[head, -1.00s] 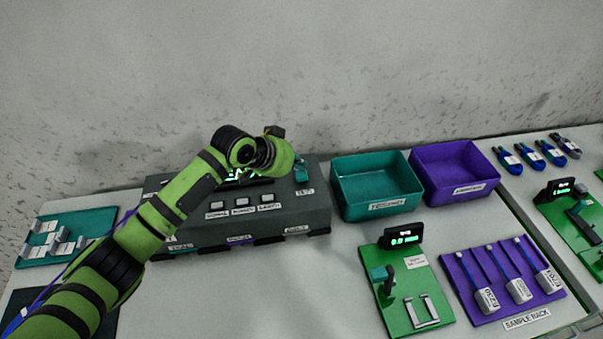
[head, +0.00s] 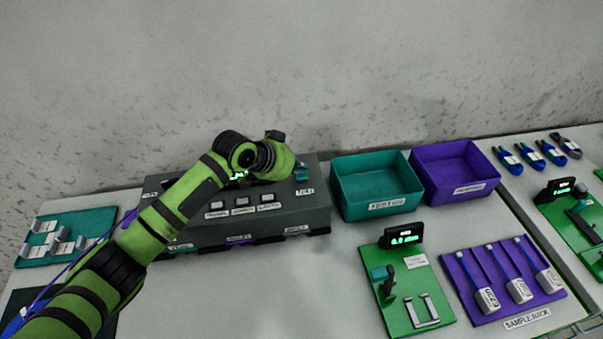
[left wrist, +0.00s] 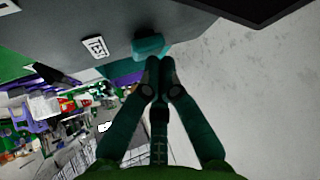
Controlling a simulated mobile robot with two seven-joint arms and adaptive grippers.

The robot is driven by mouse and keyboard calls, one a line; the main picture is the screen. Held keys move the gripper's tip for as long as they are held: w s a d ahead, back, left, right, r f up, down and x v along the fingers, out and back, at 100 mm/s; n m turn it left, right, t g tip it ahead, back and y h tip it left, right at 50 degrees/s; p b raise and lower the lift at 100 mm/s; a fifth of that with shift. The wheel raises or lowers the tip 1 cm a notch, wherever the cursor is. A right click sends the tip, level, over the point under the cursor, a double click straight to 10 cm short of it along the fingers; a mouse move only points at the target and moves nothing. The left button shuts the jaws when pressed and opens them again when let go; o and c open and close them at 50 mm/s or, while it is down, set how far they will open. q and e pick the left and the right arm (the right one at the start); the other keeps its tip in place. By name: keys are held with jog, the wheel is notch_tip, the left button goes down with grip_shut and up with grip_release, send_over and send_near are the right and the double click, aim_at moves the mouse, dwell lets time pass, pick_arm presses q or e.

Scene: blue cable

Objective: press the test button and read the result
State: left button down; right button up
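The dark grey tester box (head: 215,227) stands against the wall in the head view. Its screen (head: 239,175) shows a scrap of green lettering; my left arm hides the rest, so I cannot read it. The TEST label (head: 304,192) is at the box's right end and shows in the left wrist view (left wrist: 95,47). The teal test button (left wrist: 150,47) is beside that label. My left gripper (left wrist: 158,67) is shut and empty, its fingertips together right at the button; I cannot tell whether they touch or press it. My right gripper is out of view.
Three grey buttons (head: 241,202) sit on the box front. A teal bin (head: 374,190) and a purple bin (head: 455,175) stand just right of it. A green board (head: 414,300) with a small display and a purple sample rack (head: 502,281) lie nearer. The table's front middle is clear.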

aim_at(298, 175)
pick_arm(q)
jog(key=shift+f, duration=0.4)
dwell(0.3)
jog(key=shift+r+p, duration=0.9)
jog(key=shift+r, duration=0.05)
notch_tip(298, 175, up, 5)
jog(key=p, duration=0.4)
jog(key=shift+p, duration=0.4)
